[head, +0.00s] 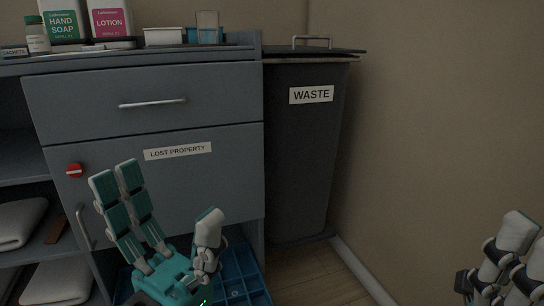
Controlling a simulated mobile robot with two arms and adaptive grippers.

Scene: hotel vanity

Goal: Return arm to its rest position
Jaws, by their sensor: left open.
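My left gripper (168,214) is in front of the grey vanity cabinet, below the "LOST PROPERTY" label. Its teal and white fingers are spread open with nothing between them. My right gripper (505,265) shows only partly at the lower right corner, in front of the beige wall. Its fingers are cut off by the frame edge, so I cannot tell whether it is open or shut.
A blue crate (240,270) sits low behind my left gripper. Soap and lotion bottles stand on top. Folded towels (20,225) lie on left shelves.

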